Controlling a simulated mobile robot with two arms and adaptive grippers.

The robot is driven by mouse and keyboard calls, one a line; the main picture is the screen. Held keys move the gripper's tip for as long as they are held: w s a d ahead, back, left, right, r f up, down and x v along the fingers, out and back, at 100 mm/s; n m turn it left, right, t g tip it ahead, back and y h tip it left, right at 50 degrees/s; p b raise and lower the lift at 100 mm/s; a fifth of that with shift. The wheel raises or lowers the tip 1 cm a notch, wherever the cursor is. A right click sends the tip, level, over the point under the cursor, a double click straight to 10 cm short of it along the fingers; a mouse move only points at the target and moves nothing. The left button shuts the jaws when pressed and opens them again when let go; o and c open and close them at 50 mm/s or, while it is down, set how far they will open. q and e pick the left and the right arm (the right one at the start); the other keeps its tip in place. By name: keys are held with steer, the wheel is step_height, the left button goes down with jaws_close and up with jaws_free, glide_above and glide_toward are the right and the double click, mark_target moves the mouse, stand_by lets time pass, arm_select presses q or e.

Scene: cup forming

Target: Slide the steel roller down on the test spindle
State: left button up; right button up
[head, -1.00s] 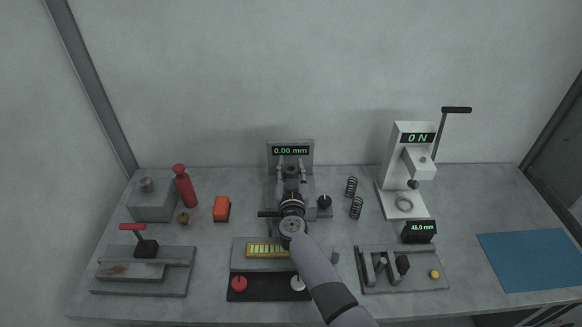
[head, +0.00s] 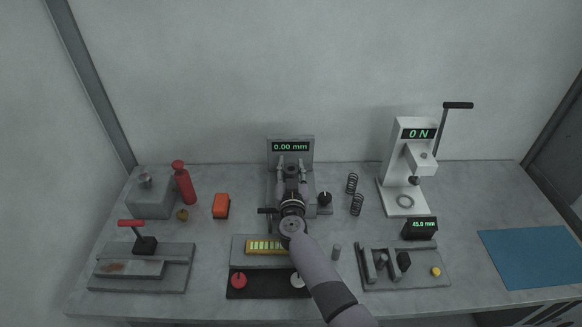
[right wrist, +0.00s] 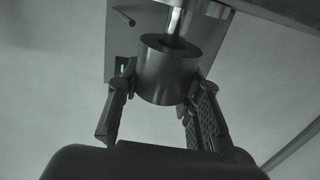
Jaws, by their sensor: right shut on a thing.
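The steel roller (right wrist: 168,72) is a shiny hollow cylinder between the ridged fingers of my right gripper (right wrist: 160,100) in the right wrist view. The gripper is shut on it. The bright test spindle (right wrist: 187,20) lines up with the roller's dark bore; I cannot tell how far it reaches inside. In the head view my right gripper (head: 291,172) is at the station with the 0.00 mm display (head: 290,147), its fingers pointing away from me. The roller is a small dark shape there, and the spindle is mostly hidden by my gripper. My left gripper is not in view.
A black knob (head: 325,198) and two springs (head: 352,184) stand right of the station. A white press (head: 408,170) reading 0 N is further right. A red bottle (head: 184,184) and orange block (head: 221,206) are left.

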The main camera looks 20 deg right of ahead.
steer(key=shift+f+b, duration=0.7)
steer(key=shift+f, duration=0.25)
stand_by(0.3)
stand_by(0.5)
steer(key=o, duration=1.3)
steer(key=shift+f, duration=0.1)
steer(key=shift+c, duration=0.2)
steer(key=o, duration=0.5)
steer(key=shift+s, duration=0.1)
steer(key=shift+r+p, duration=4.15)
steer(key=shift+p, duration=0.55)
